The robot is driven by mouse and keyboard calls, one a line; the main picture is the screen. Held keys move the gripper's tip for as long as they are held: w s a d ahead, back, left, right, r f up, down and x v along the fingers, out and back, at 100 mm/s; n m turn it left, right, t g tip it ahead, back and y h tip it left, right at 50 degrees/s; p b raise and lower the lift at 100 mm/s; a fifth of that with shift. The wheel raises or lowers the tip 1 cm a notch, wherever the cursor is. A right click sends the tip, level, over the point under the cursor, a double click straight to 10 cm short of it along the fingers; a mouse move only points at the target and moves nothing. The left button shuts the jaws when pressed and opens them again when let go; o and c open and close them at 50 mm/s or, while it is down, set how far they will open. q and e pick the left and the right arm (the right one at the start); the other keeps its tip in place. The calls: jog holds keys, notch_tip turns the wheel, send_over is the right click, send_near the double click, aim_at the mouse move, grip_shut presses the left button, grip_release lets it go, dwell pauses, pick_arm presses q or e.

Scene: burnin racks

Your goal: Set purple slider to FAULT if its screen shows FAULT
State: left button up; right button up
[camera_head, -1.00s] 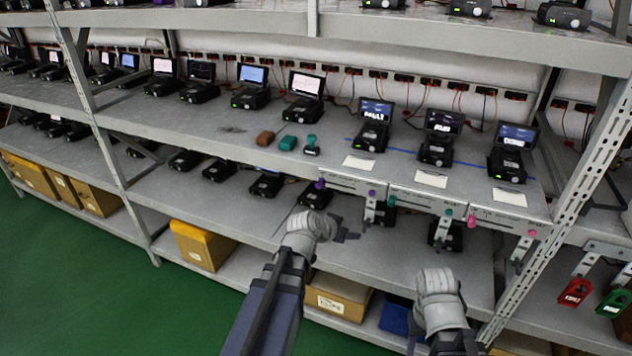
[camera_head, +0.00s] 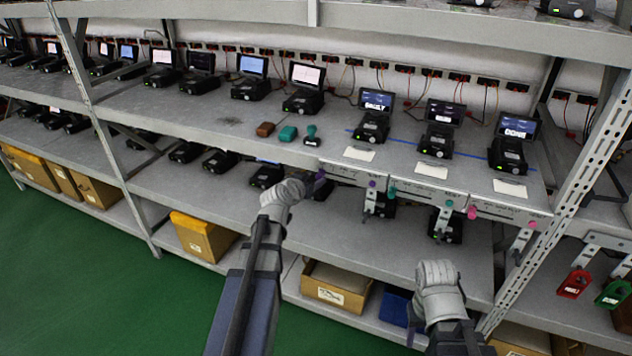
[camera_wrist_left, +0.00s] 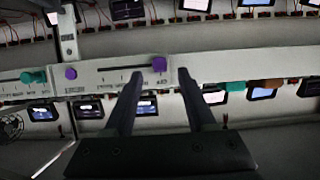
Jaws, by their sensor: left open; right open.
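The purple slider knob (camera_head: 320,175) sits at the left end of its slot on the shelf-edge strip (camera_head: 346,174). In the left wrist view, the knob (camera_wrist_left: 159,64) lies between my open left fingertips, with no clear contact. My left gripper (camera_head: 322,187) is at the strip in the head view. The screen (camera_head: 377,101) of the device behind the purple strip shows blurred white text that looks like FAULT.
A second purple knob (camera_head: 372,184) is at the strip's right end. Teal (camera_head: 449,203) and magenta (camera_head: 472,213) knobs are farther right. Another screen (camera_head: 517,128) seems to read DONE. Brown (camera_head: 265,129) and teal (camera_head: 288,133) pieces lie on the shelf. A metal post (camera_head: 590,160) stands right.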

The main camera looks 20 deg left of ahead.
aim_at(318, 176)
pick_arm(q)
jog(key=x, duration=0.3)
jog(key=shift+w+f+b, duration=0.1)
jog(key=shift+w+b, duration=0.05)
jog(key=shift+b, duration=0.25)
grip_shut()
dwell(1.1)
